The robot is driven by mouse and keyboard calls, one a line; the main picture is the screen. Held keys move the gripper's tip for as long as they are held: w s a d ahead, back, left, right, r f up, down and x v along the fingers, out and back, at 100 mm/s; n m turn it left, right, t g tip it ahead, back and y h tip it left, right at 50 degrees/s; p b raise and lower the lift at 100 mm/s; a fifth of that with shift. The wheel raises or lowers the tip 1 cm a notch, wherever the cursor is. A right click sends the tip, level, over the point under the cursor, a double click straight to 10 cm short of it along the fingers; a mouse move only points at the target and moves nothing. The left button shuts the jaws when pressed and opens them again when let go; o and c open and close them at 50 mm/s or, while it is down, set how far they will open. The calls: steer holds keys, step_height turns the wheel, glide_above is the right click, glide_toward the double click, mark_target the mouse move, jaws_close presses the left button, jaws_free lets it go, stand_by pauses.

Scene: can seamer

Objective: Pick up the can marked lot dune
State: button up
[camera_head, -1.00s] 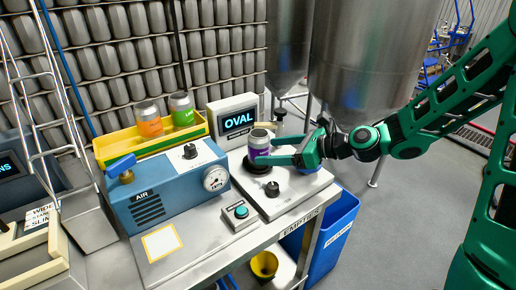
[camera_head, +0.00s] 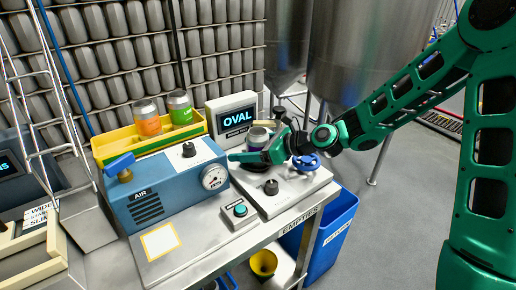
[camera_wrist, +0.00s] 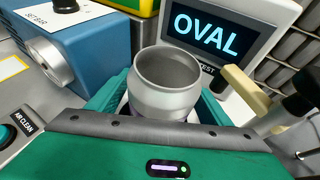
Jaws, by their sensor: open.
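A silver-topped can with a purple label (camera_head: 257,139) stands upright on the seamer's round plate, under the lit OVAL display. It also shows in the wrist view, open end up and empty inside (camera_wrist: 166,85). My gripper (camera_head: 250,155) is open, low at the can. In the wrist view one green finger of my gripper (camera_wrist: 160,105) is on each side of the can; I cannot tell whether they touch it. An orange-labelled can (camera_head: 148,118) and a green-labelled can (camera_head: 180,107) stand in the yellow tray. No lot name is readable on any can.
The yellow tray (camera_head: 150,150) sits behind the blue AIR box (camera_head: 160,197), left of the can. The OVAL display (camera_head: 236,118) stands close behind the can. A black knob (camera_head: 271,187) is in front. A blue bin (camera_head: 333,232) stands below at the right.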

steer(key=c, duration=1.2)
step_height(320, 180, up, 10)
